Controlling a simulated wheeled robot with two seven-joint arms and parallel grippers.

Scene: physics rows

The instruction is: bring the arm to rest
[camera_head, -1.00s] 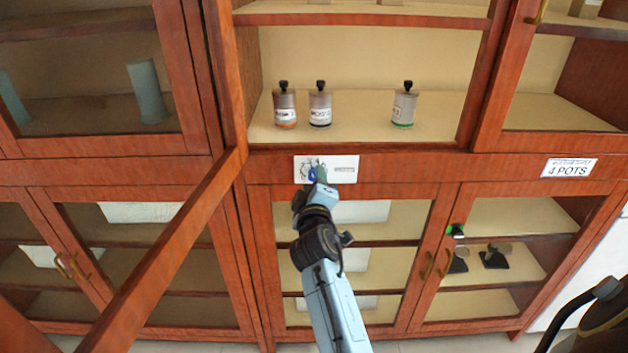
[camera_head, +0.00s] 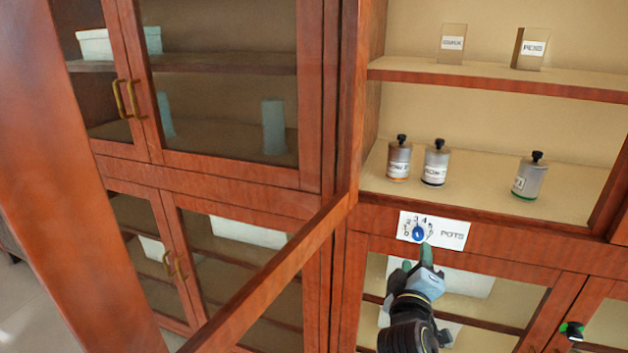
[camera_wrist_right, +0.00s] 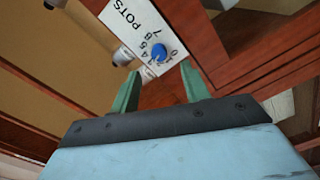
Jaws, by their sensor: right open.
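My right gripper (camera_head: 417,258) is open and empty in the head view, below the white POTS label plate. In the right wrist view its two green fingers (camera_wrist_right: 160,85) are spread apart, with nothing between them. Beyond the fingertips is a blue knob (camera_wrist_right: 158,53), set in a ring of numbers on the white plate. The blue knob also shows in the head view (camera_head: 417,234), just above the fingertips. Whether the fingers touch the plate is not clear. My left gripper is not in view.
Several silver canisters with black knobs, such as this one (camera_head: 435,163), stand on the shelf above the plate. An open wooden door frame (camera_head: 265,290) juts out on the left. Glass-fronted cupboards (camera_head: 215,90) fill the left side. A green-tipped black object (camera_head: 572,331) is at lower right.

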